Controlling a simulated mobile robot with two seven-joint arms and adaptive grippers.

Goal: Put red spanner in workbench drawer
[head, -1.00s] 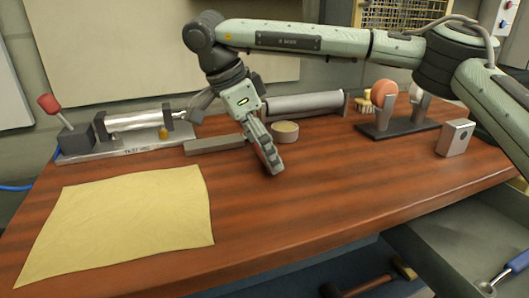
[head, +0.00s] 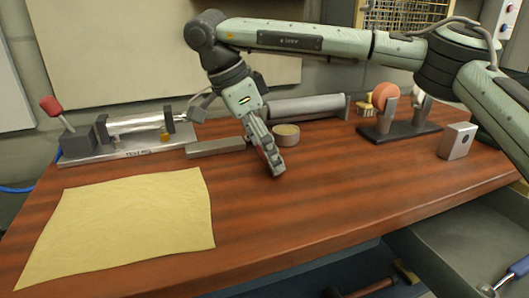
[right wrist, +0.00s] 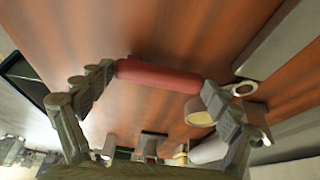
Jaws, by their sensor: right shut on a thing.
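The red spanner shows as a red rounded bar in the right wrist view (right wrist: 158,77), lying across between my fingertips; its full shape is hidden. My right gripper (head: 274,168) points down at the middle of the workbench, low over or at the wood top, and is shut on the red spanner. In the head view only a thin sliver of red shows at the fingers. The workbench drawer (head: 470,245) is open at the lower right, below the bench top. My left gripper is not in view.
A yellow cloth (head: 120,230) lies at the front left. A vice-like fixture (head: 130,145), a grey bar (head: 215,146), a tape roll (head: 286,134) and a dark stand (head: 400,128) line the back. A blue-handled tool (head: 517,270) lies in the drawer. The bench's front middle is clear.

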